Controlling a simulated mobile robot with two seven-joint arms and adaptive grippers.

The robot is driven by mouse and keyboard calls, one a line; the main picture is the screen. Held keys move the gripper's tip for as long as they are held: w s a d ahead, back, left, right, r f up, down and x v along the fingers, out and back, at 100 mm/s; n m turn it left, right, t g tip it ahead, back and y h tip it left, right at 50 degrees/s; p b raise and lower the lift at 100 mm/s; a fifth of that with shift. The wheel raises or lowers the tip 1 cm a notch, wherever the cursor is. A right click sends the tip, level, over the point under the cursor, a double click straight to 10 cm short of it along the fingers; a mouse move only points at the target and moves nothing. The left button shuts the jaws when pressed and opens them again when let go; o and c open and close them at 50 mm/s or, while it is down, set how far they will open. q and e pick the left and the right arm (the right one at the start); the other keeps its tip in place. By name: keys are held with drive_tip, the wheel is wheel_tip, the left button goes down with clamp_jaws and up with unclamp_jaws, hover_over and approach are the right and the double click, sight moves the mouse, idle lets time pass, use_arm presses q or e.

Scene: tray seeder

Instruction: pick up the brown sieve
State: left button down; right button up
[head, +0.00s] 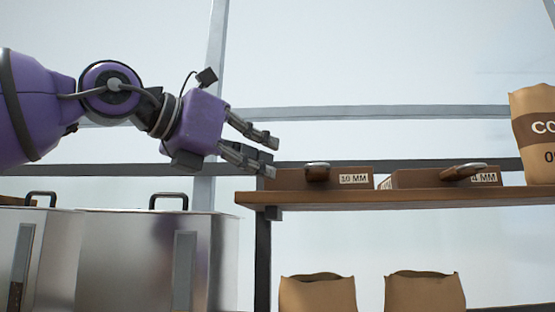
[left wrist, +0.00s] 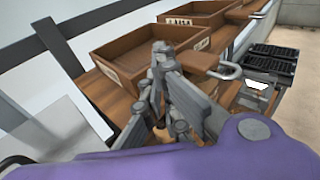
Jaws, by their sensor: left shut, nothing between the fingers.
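Two brown sieves lie side by side on the wooden shelf in the head view. The left one is the 10 MM sieve (head: 290,180), with a handle at its front. The right one is the 4 MM sieve (head: 425,179), also with a handle. My left gripper (head: 272,157) is shut and empty, just above the left end of the 10 MM sieve. In the left wrist view, the shut fingers (left wrist: 163,58) overlap the near side of an open, tray-like brown sieve (left wrist: 107,45), beside its handle (left wrist: 226,72). Contact cannot be told. My right gripper is not in view.
The wooden shelf (head: 350,197) carries a paper bag (head: 533,135) at its right. Several brown bags, including one (head: 317,292), stand below it. Metal bins (head: 140,260) with black handles are at the left. Another sieve (left wrist: 200,25) lies beyond the near one.

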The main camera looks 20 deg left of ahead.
use_arm(q)
drive_tip(key=shift+w+d+f, duration=0.1)
drive_tip(key=shift+w+d, duration=0.05)
drive_tip(key=shift+w, duration=0.15)
drive_tip(key=shift+s, duration=0.15)
